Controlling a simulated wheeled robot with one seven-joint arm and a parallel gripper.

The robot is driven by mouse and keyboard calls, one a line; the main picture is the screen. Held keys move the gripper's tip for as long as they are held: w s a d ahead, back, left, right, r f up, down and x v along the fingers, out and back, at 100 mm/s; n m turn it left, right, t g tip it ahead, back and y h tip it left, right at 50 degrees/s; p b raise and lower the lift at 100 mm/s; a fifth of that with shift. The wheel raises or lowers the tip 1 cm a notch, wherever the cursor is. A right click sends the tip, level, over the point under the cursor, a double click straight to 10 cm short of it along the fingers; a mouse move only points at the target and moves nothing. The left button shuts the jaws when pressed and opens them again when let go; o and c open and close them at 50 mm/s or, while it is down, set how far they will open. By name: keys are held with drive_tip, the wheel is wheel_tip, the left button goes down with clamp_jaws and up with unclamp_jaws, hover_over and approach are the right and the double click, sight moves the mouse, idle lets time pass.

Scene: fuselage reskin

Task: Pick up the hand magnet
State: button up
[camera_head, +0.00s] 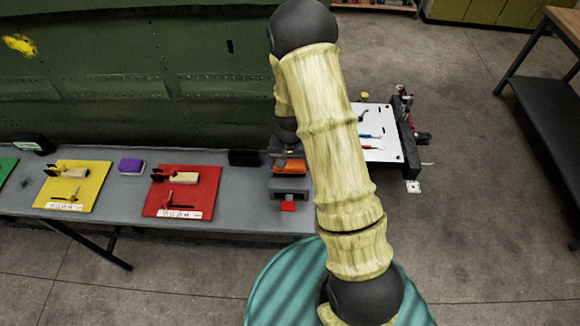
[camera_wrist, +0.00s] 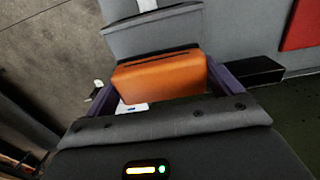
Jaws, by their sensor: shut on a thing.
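The orange block (camera_wrist: 158,78), which looks to be the hand magnet, sits between the two dark purple fingers of my gripper (camera_wrist: 162,72) in the wrist view. The fingers are shut on its sides. A grey stepped body (camera_wrist: 152,35) lies right against its far side; I cannot tell whether the two are joined.
The grey bench (camera_head: 240,190) also carries a red board (camera_head: 190,205), a yellow board (camera_head: 88,175), a purple block (camera_head: 132,166) and a black block (camera_head: 243,158). The green fuselage panel (camera_head: 130,80) stands behind. A white board (camera_head: 380,145) is to the right.

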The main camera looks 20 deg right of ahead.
sight(290, 162)
wheel_tip(290, 162, up, 8)
drive_tip(key=shift+r+b, duration=0.1)
drive_tip(key=shift+b, duration=0.85)
